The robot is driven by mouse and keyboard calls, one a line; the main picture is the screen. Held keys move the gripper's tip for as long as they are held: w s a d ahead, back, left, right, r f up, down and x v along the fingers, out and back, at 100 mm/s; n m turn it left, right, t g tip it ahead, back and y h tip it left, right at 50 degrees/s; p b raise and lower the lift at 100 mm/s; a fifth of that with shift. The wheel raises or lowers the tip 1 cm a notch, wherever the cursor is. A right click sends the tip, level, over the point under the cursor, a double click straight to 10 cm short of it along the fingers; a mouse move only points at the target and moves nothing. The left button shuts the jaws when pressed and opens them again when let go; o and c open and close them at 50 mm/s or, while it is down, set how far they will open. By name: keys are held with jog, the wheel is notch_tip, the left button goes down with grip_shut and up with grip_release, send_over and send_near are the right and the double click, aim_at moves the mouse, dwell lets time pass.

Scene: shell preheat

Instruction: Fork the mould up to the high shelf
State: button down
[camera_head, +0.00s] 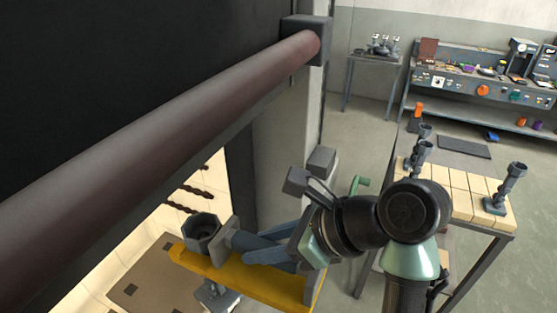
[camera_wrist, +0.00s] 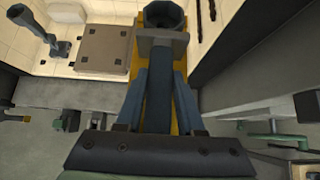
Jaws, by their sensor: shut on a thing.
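The mould's dark blue-grey cup (camera_head: 203,231) shows in the head view, open upward, just beyond a grey plate at the end of the held handle. In the wrist view the cup (camera_wrist: 164,14) lies straight ahead past the plate (camera_wrist: 161,37). My gripper (camera_wrist: 159,82) is shut on the fork's dark handle (camera_wrist: 157,105), between two blue fingers. In the head view my gripper (camera_head: 268,247) points left into the lit opening. A yellow strip (camera_head: 290,287) runs beneath the handle and cup. A grey base (camera_head: 216,297) shows below the strip; the stem is hidden.
A thick reddish-brown bar (camera_head: 165,140) crosses close at upper left. A brown slab (camera_wrist: 103,49) and a second mould (camera_wrist: 38,38) are in the cream-brick opening. A brick-topped table (camera_head: 466,200) with several moulds stands right; a workbench (camera_head: 480,88) stands behind.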

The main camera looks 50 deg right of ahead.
aim_at(194, 233)
jog(key=shift+w+a+f, duration=0.45)
jog(key=shift+w+a, duration=0.45)
jog(key=shift+w, duration=1.6)
jog(key=shift+w+a+f, duration=0.5)
jog(key=shift+w+a, duration=0.45)
jog(key=shift+w, duration=1.5)
jog(key=shift+w+a+f, duration=0.45)
jog(key=shift+w+a, duration=0.45)
jog(key=shift+w, duration=1.6)
jog(key=shift+f, duration=0.75)
jog(key=shift+f, duration=0.75)
jog(key=shift+f, duration=0.5)
jog(key=shift+s, duration=0.1)
jog(key=shift+s+d, duration=0.3)
jog(key=shift+s, duration=0.45)
jog(key=shift+s+d, duration=0.25)
jog(key=shift+s, duration=0.5)
jog(key=shift+s+d, duration=0.3)
jog(key=shift+s, duration=0.45)
jog(key=shift+s, duration=0.1)
